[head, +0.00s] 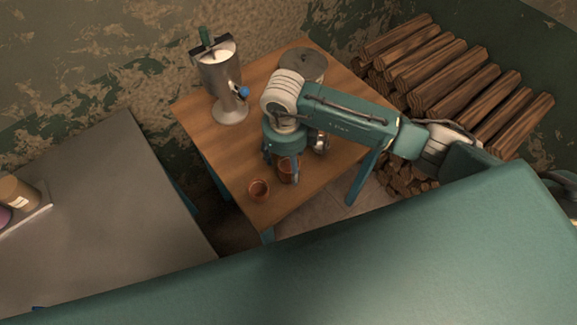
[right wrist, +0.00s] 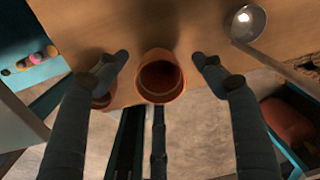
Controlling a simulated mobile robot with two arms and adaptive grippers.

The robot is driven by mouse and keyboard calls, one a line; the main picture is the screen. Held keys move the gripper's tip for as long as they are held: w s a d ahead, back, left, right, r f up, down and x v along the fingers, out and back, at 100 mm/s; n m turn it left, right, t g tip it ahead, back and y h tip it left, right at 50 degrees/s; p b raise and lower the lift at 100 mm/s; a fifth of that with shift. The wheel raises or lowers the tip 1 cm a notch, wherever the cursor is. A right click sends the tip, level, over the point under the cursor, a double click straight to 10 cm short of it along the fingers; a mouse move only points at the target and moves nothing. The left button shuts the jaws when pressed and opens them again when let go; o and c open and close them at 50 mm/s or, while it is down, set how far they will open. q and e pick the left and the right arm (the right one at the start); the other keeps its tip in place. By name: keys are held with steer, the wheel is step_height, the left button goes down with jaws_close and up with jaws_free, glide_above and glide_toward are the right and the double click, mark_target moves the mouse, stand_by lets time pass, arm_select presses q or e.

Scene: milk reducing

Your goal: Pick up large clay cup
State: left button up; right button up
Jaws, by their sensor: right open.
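The large clay cup (head: 287,168) is a reddish-brown cup standing upright on the wooden table, partly hidden by my right gripper in the head view. In the right wrist view the large clay cup (right wrist: 160,88) shows its open mouth between the two fingers. My right gripper (head: 282,171) is open, with one finger on each side of the cup. In the wrist view the fingertips of the right gripper (right wrist: 161,60) are apart from the cup, with gaps on both sides. A smaller clay cup (head: 259,189) stands nearby, mostly behind a finger in the wrist view.
The wooden table (head: 225,150) also holds a metal dispenser (head: 222,85) and a round lidded pot (head: 302,64). A metal ladle (right wrist: 247,24) lies right of the cup. A grey counter (head: 110,210) stands left and stacked logs (head: 440,65) right.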

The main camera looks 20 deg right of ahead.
steer(key=shift+f, duration=0.5)
steer(key=shift+c, duration=0.5)
steer(key=c, duration=1.2)
steer(key=shift+r, duration=0.15)
